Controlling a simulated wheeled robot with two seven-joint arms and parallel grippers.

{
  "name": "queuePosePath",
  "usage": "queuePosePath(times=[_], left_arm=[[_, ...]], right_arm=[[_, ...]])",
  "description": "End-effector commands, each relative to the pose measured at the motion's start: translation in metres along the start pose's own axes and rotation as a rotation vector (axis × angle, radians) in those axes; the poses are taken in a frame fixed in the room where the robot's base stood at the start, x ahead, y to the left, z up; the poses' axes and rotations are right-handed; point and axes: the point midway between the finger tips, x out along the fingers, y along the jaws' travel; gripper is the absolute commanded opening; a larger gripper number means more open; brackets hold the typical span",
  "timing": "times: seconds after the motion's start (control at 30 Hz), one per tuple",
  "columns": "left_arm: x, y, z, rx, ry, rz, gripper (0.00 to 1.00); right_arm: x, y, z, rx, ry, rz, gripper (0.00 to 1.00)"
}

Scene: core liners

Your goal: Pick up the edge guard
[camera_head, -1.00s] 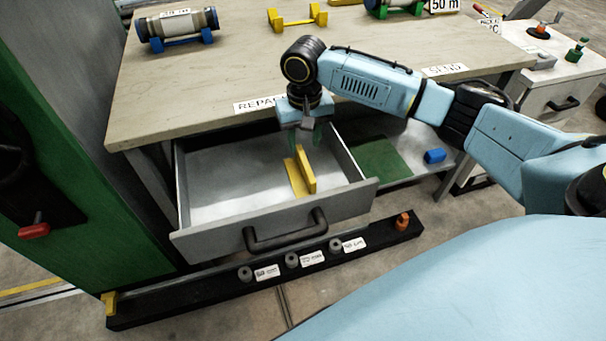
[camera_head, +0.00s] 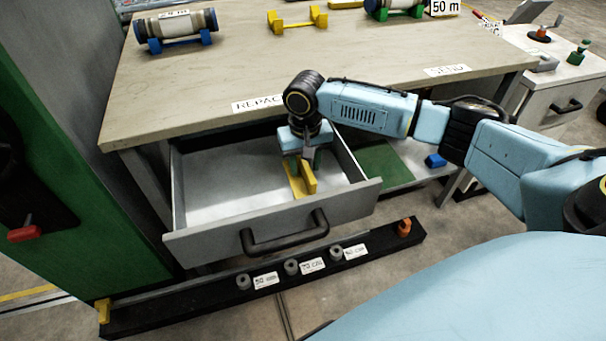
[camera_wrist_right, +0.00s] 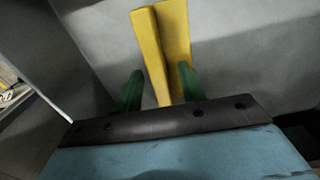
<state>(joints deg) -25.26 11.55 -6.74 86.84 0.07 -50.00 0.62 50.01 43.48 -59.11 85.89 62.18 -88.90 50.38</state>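The edge guard (camera_head: 305,180) is a yellow L-shaped strip lying in the open drawer (camera_head: 222,212) under the table. My right gripper (camera_head: 303,168) reaches down into the drawer at the guard's far end. In the right wrist view the edge guard (camera_wrist_right: 158,50) stands between and ahead of two green fingers (camera_wrist_right: 158,88). The fingers are apart, one on each side of the guard's near end, and the left one shows a gap to it. The right finger looks close to the guard; contact cannot be told. My left gripper is not in view.
The table top (camera_head: 220,80) overhangs the drawer's back, close to my right wrist. The drawer's front wall has a dark handle (camera_head: 285,232). A black rail (camera_head: 200,299) with grey knobs lies below.

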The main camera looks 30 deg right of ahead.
Motion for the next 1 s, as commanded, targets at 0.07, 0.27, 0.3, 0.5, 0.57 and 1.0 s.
queuePosePath(times=[0.07,0.27,0.3,0.5,0.57,1.0], left_arm=[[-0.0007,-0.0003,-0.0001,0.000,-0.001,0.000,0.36],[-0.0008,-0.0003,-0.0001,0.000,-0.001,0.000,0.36],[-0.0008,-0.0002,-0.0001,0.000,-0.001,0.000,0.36],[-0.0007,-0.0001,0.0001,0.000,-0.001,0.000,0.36],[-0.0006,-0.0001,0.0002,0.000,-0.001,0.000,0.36],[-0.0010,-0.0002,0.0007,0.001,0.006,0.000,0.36]], right_arm=[[0.0008,-0.0001,0.0000,0.000,0.000,0.000,0.40],[0.0003,-0.0001,-0.0001,0.000,0.000,0.000,0.35],[0.0003,-0.0001,-0.0001,0.000,0.000,0.000,0.30],[0.0002,-0.0002,-0.0001,0.000,0.000,0.000,0.03],[0.0002,-0.0002,-0.0001,0.000,0.000,0.000,0.00],[-0.0069,-0.0003,-0.0005,0.000,0.001,-0.001,0.00]])
